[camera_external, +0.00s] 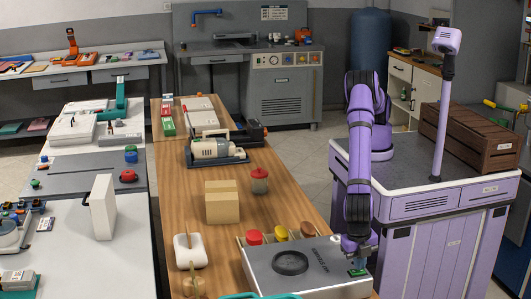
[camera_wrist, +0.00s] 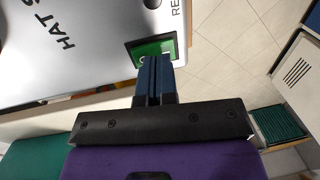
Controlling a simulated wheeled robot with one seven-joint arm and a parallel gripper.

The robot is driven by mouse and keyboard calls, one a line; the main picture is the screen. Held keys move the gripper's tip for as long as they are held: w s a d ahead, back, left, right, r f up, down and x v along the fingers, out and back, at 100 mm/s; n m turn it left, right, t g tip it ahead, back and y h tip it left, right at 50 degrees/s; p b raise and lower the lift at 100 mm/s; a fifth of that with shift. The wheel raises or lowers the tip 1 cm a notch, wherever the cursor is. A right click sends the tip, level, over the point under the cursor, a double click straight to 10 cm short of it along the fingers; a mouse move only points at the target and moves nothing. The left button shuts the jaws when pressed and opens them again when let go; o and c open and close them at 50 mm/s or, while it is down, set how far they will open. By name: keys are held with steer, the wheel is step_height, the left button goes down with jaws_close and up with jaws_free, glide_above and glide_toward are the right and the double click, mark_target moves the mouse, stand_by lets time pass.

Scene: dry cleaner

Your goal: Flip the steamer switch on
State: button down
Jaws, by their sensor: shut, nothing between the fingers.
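The steamer (camera_external: 318,278) is a grey box with a dark round plate on top, at the front end of the wooden table. The green switch (camera_external: 357,272) is at the right corner of the steamer's top. It also shows in the wrist view (camera_wrist: 148,46) in a dark frame. My gripper (camera_external: 359,261) is shut and empty, its fingertips right at the switch. In the wrist view the fingers (camera_wrist: 153,62) cover part of the switch. I cannot tell whether they touch it or which way it is set.
A cardboard box (camera_external: 222,207), a white stand (camera_external: 190,251) and a lidded jar (camera_external: 260,181) are farther left on the table. Open floor (camera_wrist: 228,35) lies beyond the steamer's edge.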

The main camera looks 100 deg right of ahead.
step_height(320, 180, up, 13)
steer(key=s, duration=0.1)
steer(key=shift+s+r, duration=0.15)
steer(key=shift+s, duration=0.15)
stand_by(0.4)
